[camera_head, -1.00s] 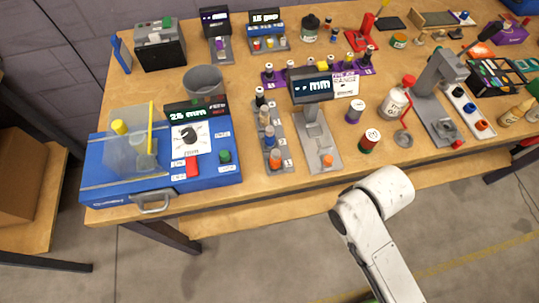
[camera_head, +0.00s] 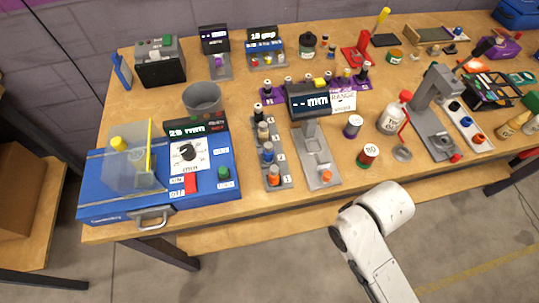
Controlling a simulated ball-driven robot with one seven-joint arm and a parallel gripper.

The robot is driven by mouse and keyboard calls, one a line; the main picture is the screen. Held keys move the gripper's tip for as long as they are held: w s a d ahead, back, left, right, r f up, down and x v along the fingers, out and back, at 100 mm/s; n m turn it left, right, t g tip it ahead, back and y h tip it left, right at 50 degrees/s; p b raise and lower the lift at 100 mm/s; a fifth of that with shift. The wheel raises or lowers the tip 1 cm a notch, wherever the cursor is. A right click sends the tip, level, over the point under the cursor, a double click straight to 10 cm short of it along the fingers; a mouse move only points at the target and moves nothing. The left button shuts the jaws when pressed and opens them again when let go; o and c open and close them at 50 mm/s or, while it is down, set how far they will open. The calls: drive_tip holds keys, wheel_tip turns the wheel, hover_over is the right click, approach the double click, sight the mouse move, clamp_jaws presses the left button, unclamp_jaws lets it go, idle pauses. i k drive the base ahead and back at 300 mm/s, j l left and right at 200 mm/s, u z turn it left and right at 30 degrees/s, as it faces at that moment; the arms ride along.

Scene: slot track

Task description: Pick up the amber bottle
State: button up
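A small yellow-brown bottle (camera_head: 513,124) stands near the right edge of the bench; it is the likeliest amber bottle, though it is small and partly crowded by its neighbours. A dark bottle with a black cap (camera_head: 307,45) stands at the back centre; its colour is hard to tell. My white arm shows at the lower right in front of the bench, well to the left of the yellow-brown bottle. My gripper is out of view.
The wooden bench (camera_head: 340,210) is crowded. A blue machine (camera_head: 215,182) stands at left, a grey cup (camera_head: 203,101) behind it. A white red-capped bottle (camera_head: 393,116) and a grey stand (camera_head: 430,125) stand right of centre.

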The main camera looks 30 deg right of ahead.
sight(513, 125)
drive_tip(key=k+z, duration=0.15)
drive_tip(key=z, duration=1.5)
